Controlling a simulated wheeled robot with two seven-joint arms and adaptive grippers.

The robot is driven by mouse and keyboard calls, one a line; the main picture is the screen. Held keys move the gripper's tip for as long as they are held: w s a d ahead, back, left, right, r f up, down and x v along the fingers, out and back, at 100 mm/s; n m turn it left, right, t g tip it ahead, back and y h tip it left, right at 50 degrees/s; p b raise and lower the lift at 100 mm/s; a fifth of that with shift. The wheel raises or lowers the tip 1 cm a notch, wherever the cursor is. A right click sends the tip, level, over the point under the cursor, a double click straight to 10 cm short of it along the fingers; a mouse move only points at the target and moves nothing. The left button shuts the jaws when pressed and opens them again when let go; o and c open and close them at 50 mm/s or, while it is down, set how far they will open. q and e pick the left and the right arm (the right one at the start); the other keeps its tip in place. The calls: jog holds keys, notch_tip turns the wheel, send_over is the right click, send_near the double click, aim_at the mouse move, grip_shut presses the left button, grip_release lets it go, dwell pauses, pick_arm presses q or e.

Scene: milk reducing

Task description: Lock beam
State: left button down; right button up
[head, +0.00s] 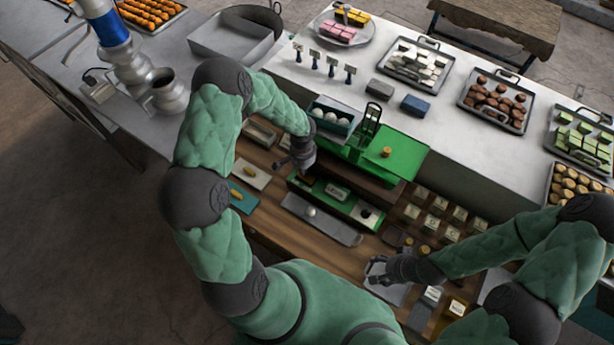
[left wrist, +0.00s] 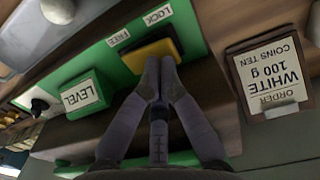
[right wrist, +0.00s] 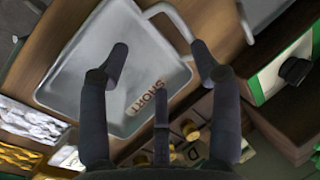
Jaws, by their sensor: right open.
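The green balance stand (head: 385,152) is at the middle of the bench in the head view. In the left wrist view its green panel bears a LOCK label (left wrist: 152,16), a FREE label (left wrist: 118,37) and a LEVEL plate (left wrist: 82,95). A yellow block (left wrist: 146,52) sits on the panel beside these labels. My left gripper (left wrist: 160,66) has its fingertips together at the yellow block's lower edge; contact is unclear. It also shows in the head view (head: 303,172). My right gripper (right wrist: 165,62) is open and empty over a metal tray marked SHORT (right wrist: 85,65).
A white-topped counter (head: 440,125) with trays of sweets stands behind. A shallow grey tray (head: 318,218) lies in front of the balance. An order card (left wrist: 268,75) stands right of the panel. Several small labelled blocks (head: 438,205) are at the right.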

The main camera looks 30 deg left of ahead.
pick_arm(q)
jog(key=shift+f+b, duration=0.85)
jog(key=shift+f, duration=0.05)
pick_arm(e)
jog(key=shift+f, duration=0.95)
pick_arm(q)
jog(key=shift+s+r, duration=0.1)
pick_arm(e)
jog(key=shift+o, duration=0.2)
pick_arm(q)
jog(key=shift+r+p, duration=0.8)
jog(key=shift+r, duration=0.55)
pick_arm(e)
jog(key=shift+r, duration=0.8)
jog(key=shift+c, duration=0.2)
pick_arm(q)
jog(key=shift+r+p, duration=1.2)
jog(key=shift+r, duration=0.95)
pick_arm(e)
jog(key=shift+r, duration=1.25)
